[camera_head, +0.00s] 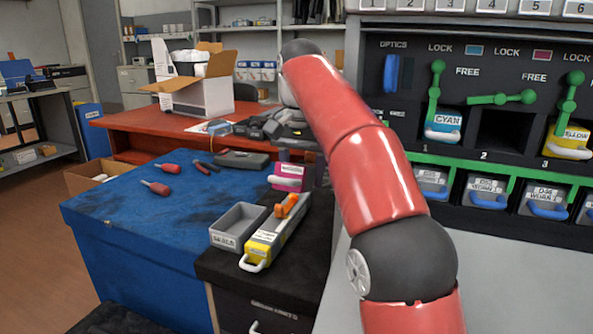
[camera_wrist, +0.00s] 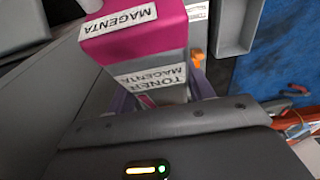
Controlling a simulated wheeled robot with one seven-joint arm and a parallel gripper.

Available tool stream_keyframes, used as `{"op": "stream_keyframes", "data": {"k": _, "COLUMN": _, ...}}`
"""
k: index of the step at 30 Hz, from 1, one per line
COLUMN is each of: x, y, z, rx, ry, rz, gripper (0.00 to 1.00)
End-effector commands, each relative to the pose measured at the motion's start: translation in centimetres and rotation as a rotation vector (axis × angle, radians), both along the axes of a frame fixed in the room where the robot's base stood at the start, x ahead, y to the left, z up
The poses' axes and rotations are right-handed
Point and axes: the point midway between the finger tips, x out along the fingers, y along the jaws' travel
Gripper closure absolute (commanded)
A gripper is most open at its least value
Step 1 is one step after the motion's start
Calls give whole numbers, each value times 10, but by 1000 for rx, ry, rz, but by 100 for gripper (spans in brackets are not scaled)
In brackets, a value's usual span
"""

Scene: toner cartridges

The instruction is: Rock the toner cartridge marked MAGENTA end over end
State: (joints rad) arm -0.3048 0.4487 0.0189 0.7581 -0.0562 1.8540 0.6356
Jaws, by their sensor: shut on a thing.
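The MAGENTA toner cartridge (camera_head: 287,180) is held in the air above the dark bench in the head view, with its magenta end and pale handle showing. In the wrist view its magenta cap (camera_wrist: 148,44) and two MAGENTA labels are close to the camera, and the cartridge appears tilted. My gripper (camera_wrist: 162,95) is shut on its body, one finger on each side. In the head view my gripper is mostly hidden behind my red arm and dark tools.
A yellow cartridge (camera_head: 264,247) with an orange clip (camera_head: 291,205) lies beside a grey tray (camera_head: 229,240) on the dark bench. The printer rack (camera_head: 480,150) stands at right, with slot 2 (camera_head: 503,130) empty.

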Motion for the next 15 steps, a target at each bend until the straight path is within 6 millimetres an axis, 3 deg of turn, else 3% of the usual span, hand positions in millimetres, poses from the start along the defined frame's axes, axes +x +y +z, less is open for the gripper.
{"op": "stream_keyframes", "data": {"k": 3, "x": 3, "y": -7, "z": -12, "rx": -23, "ry": -48, "rz": -17, "gripper": 98}}
{"op": "stream_keyframes", "data": {"k": 15, "x": 3, "y": -4, "z": -17, "rx": -141, "ry": -412, "rz": -12, "gripper": 98}}
